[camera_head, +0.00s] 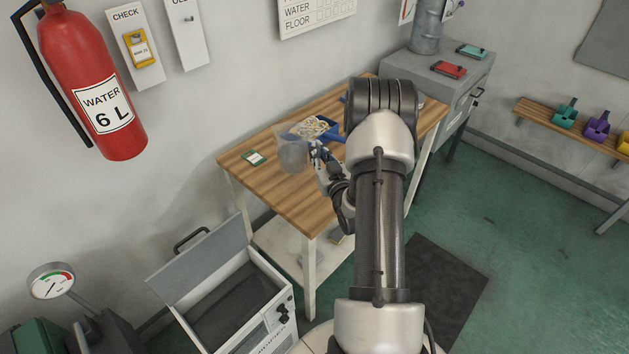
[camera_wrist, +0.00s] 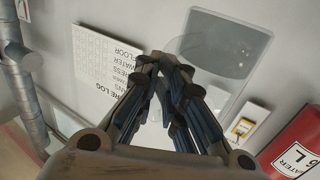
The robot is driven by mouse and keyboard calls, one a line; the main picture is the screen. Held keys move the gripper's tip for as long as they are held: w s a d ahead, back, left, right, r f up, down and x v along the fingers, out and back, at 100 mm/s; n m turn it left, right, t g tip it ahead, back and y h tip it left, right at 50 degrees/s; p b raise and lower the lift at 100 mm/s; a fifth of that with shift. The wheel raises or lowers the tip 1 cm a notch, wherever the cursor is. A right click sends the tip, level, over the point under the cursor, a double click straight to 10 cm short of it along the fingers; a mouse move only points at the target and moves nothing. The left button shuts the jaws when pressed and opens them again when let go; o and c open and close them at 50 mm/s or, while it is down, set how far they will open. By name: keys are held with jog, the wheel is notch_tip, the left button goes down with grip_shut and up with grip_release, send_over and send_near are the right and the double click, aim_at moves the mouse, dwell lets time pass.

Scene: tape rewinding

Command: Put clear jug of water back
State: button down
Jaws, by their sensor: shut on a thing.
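The clear jug (camera_head: 291,150) is a see-through container with a greyish lower part, over the left half of the wooden table (camera_head: 295,201). My gripper (camera_head: 317,149) is at its right side, shut on it. In the wrist view the jug (camera_wrist: 228,47) shows as a pale transparent shape beyond the closed-in fingers of my gripper (camera_wrist: 168,64). I cannot tell whether the jug touches the tabletop or hangs just above it. The exact contact between the fingers and jug is hard to see.
A blue item with pale yellowish pieces (camera_head: 313,128) lies behind the jug. A small green-edged card (camera_head: 254,157) lies left of it. An open white box (camera_head: 238,302) stands on the floor at front left. A grey cabinet (camera_head: 439,77) adjoins the table's far end.

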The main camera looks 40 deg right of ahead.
notch_tip(320, 180, down, 10)
jog(key=shift+f+b, duration=0.2)
jog(key=shift+b, duration=0.9)
jog(key=shift+r, duration=0.1)
jog(key=c, duration=2.2)
grip_release()
jog(key=shift+f, duration=0.25)
jog(key=o, duration=0.5)
jog(key=shift+r, duration=0.15)
